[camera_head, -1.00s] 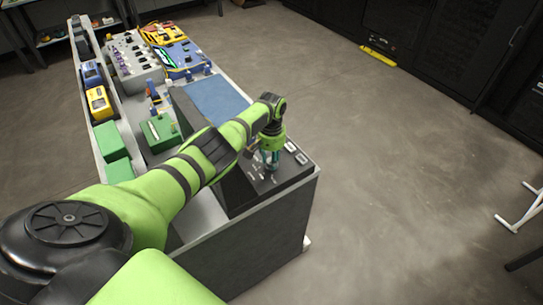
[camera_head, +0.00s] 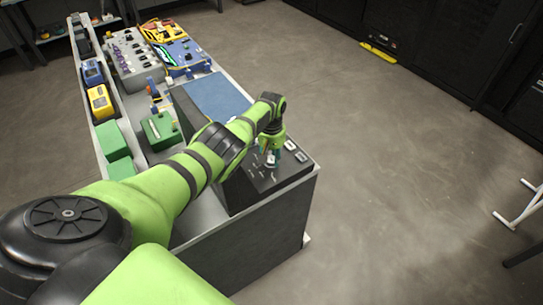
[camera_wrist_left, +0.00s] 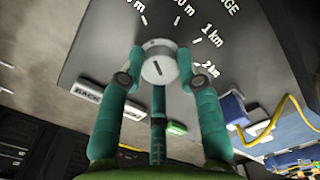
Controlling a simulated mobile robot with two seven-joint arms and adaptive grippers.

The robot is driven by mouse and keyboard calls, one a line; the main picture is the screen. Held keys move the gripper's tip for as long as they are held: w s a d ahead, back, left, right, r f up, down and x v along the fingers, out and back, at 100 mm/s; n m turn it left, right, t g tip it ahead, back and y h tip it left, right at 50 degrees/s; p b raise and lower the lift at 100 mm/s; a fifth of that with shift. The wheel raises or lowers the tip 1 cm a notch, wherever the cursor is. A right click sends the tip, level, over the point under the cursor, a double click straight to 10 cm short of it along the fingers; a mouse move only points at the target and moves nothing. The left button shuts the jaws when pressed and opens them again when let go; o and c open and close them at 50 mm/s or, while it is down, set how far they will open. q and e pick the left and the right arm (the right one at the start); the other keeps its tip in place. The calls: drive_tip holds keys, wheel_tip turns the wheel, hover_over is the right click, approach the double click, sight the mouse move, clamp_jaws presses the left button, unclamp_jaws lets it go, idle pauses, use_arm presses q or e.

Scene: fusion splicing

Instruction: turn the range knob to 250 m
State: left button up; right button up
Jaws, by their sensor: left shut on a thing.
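The range knob (camera_wrist_left: 160,66) is a pale grey round knob with a dark line on its face, in the upper middle of the left wrist view. Printed labels fan out around it; "1 km", "2 km" and part of "RANGE" are readable, and two labels ending in "m" are cut off. My left gripper (camera_wrist_left: 158,72) has its teal fingers on both sides of the knob, shut on it. In the head view the left gripper (camera_head: 271,161) points down at the sloping dark panel (camera_head: 262,186) and hides the knob. My right gripper is not in view.
Pale buttons (camera_head: 301,157) sit beside the gripper on the panel. A blue mat (camera_head: 216,95), a green box (camera_head: 160,130) and a grey instrument with several knobs (camera_head: 134,60) lie farther back on the bench.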

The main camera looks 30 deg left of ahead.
sight(271, 159)
use_arm(q)
drive_tip(key=o, duration=1.1)
drive_tip(key=shift+o, duration=0.2)
wheel_tip(271, 159, up, 12)
idle(0.4)
